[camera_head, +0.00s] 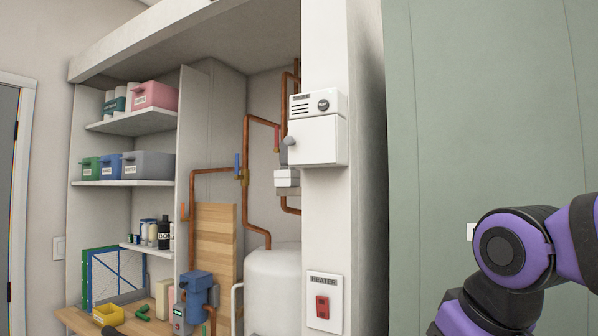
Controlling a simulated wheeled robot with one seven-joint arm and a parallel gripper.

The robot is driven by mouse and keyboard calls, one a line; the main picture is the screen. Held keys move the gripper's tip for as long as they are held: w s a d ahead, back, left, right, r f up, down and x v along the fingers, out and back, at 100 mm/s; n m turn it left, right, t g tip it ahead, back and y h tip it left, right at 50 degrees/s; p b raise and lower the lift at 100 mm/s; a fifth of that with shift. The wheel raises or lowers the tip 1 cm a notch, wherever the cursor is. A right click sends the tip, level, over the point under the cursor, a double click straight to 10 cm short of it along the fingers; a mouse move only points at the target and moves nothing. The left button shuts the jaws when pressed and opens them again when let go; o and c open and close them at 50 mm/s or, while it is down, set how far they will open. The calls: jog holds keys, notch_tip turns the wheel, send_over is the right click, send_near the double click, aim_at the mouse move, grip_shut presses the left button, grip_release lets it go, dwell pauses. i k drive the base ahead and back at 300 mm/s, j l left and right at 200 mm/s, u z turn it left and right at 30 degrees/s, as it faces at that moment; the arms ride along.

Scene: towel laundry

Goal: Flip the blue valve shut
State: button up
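The blue valve handle (237,163) stands upright on a brass fitting on the copper pipe (210,170), inside the utility alcove left of the white pillar. My purple and black arm shows at the lower right, well apart from the valve. My gripper is outside the picture.
A white control box (318,140) and a heater switch (323,303) are on the white pillar (325,220). A white tank (272,285) and blue pump (197,290) stand below the pipes. Shelves (145,122) with bins are left. A green wall (480,110) is right.

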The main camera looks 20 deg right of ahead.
aim_at(237, 177)
jog(key=i+j+z, duration=0.2)
jog(key=j, duration=0.2)
jog(key=i+j+z, duration=0.2)
jog(key=j, duration=0.2)
jog(key=j+z, duration=0.2)
jog(key=j, duration=0.2)
jog(key=i+j+z, duration=0.25)
jog(key=j, duration=0.2)
jog(key=j+z, duration=0.2)
jog(key=j, duration=0.9)
jog(key=i+j, duration=0.1)
jog(key=j, duration=0.5)
